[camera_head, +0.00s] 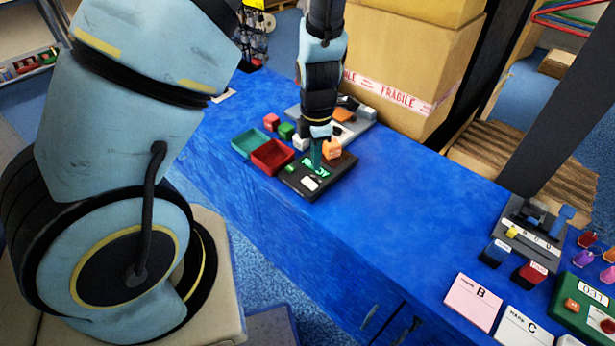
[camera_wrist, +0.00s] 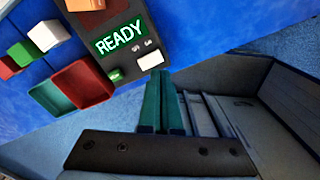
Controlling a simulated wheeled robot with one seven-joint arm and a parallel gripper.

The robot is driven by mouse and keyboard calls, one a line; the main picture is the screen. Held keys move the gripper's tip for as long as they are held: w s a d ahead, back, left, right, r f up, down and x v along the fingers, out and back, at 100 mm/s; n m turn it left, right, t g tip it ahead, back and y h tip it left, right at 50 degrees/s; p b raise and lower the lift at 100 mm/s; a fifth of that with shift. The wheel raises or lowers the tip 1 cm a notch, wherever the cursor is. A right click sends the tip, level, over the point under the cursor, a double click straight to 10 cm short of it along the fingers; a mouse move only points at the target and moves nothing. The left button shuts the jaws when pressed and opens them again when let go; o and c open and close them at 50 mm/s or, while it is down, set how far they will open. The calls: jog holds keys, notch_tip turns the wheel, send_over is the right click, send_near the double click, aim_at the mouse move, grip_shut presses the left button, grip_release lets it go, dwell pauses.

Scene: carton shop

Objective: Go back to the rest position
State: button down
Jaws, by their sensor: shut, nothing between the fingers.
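My gripper (camera_head: 316,155) points down over the blue table, close above the black device with the green display. In the wrist view its two green fingers (camera_wrist: 162,84) are together with nothing between them. The black device (camera_head: 318,186) lies on the table under the gripper. Its display (camera_wrist: 119,37) reads READY in the wrist view, with a small green button (camera_wrist: 115,75) and a white button (camera_wrist: 150,61) below it. I cannot tell whether the fingertips touch the device.
A green tray (camera_head: 250,141) and a red tray (camera_head: 272,157) sit left of the device, with small cubes (camera_head: 286,131) behind. Large cartons (camera_head: 405,68) stand at the back. Cards (camera_head: 473,301) and another device (camera_head: 588,306) are at the right. The middle of the blue table (camera_head: 405,215) is clear.

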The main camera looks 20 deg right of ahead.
jog(key=a+r+m, duration=0.9)
jog(key=a, duration=0.3)
jog(key=w+a+r+m+t, duration=0.1)
jog(key=a+r+m, duration=0.8)
jog(key=a, duration=0.4)
jog(key=shift+a+m+t, duration=0.2)
jog(key=shift+m+t, duration=0.1)
jog(key=shift+m, duration=0.2)
